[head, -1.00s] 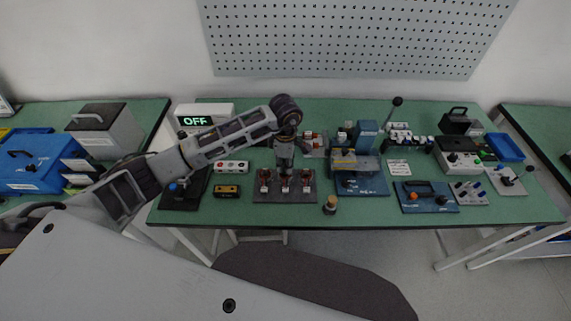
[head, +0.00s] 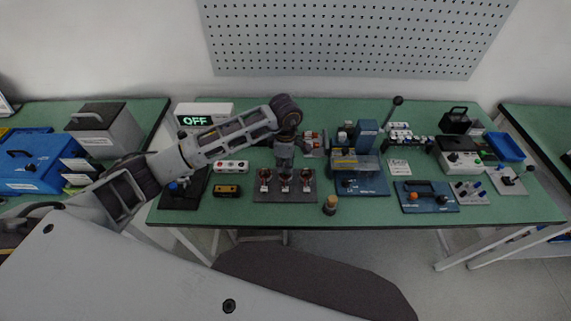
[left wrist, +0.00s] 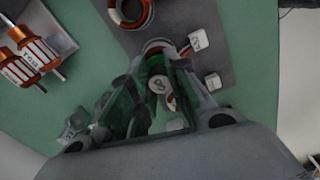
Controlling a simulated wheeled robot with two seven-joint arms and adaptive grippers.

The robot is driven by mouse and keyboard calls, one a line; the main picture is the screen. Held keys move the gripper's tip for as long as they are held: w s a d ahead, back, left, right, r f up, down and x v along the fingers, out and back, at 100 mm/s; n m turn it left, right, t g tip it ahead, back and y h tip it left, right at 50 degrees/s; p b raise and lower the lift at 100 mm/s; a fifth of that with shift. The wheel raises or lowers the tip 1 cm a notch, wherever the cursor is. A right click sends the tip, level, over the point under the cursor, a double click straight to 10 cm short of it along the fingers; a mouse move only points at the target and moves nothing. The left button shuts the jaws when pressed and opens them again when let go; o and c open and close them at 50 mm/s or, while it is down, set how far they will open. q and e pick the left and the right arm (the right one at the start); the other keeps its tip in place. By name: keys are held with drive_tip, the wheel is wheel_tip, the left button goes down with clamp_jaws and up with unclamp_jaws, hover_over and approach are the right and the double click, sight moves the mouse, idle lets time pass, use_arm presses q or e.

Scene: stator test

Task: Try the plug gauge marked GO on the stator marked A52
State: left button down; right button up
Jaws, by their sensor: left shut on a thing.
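In the head view my left gripper (head: 284,170) points down over the middle of the dark stator board (head: 258,198). The board carries three copper-wound stators in a row, each with a white tag (head: 285,189). In the left wrist view my left gripper (left wrist: 158,95) is shut on the plug gauge (left wrist: 158,84), with a round pale marked end and some green beside it. A copper-wound stator (left wrist: 155,46) shows just beyond the fingers, partly hidden. I cannot tell whether the gauge is inside its bore. The tag (left wrist: 196,40) beside it is too blurred to read surely. My right gripper is not in view.
Several orange-wound rotors (left wrist: 35,55) lie on a pale tray near the board. A yellow-and-black box (head: 227,191) and a white button box (head: 231,166) stand to the left. A cork-topped pot (head: 330,205) and a blue press (head: 362,182) stand to the right.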

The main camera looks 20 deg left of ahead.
use_arm(q)
drive_tip(key=shift+f, duration=0.2)
idle(0.5)
drive_tip(key=shift+b, duration=0.3)
idle(0.3)
drive_tip(key=shift+f+b, duration=0.35)
idle(0.9)
drive_tip(key=shift+f+b, duration=0.15)
drive_tip(key=shift+b, duration=0.25)
idle(1.5)
idle(0.8)
drive_tip(key=shift+r+p, duration=0.45)
drive_tip(key=shift+r, duration=1)
idle(1.4)
